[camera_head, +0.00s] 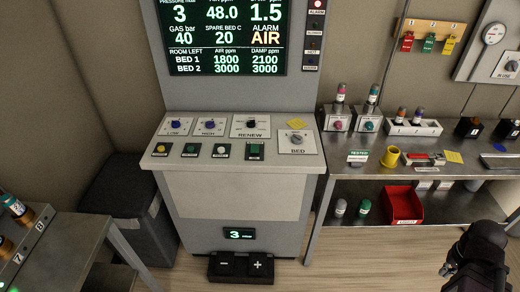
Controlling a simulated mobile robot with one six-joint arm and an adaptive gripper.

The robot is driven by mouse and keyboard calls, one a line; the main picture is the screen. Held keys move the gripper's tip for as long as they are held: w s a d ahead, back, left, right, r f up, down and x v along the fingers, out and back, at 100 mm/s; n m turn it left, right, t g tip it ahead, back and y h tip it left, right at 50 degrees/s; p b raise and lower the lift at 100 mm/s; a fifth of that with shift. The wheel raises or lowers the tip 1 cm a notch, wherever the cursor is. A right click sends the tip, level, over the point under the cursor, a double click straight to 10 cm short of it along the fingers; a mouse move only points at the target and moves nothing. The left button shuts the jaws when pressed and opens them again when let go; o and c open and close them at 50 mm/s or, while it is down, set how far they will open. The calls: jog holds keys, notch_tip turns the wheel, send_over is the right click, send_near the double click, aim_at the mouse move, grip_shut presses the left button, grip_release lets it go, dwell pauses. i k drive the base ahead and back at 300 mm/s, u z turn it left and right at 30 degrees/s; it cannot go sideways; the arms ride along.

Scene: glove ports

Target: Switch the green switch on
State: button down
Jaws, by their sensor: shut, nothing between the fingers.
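A green square switch (255,150) sits at the right end of the front row on the sloped console panel. Whether it is on or off is too small to tell. A green round button (190,149) is in the same row, further left. My gripper (447,270) is at the lower right of the view, low in front of the right-hand bench. It is shut and empty, well away from the console.
The console (235,190) also has a yellow button (159,149), a white button (221,149) and several knobs, including BED (296,137). Foot pedals (241,266) lie at its base. A shelved bench (340,178) stands at right, a bin (125,205) at left. Floor in front is clear.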

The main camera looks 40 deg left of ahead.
aim_at(255, 148)
jog(key=z, duration=0.2)
jog(key=k, duration=1.05)
jog(key=u, duration=1.4)
jog(key=i, duration=1)
jog(key=u, duration=0.05)
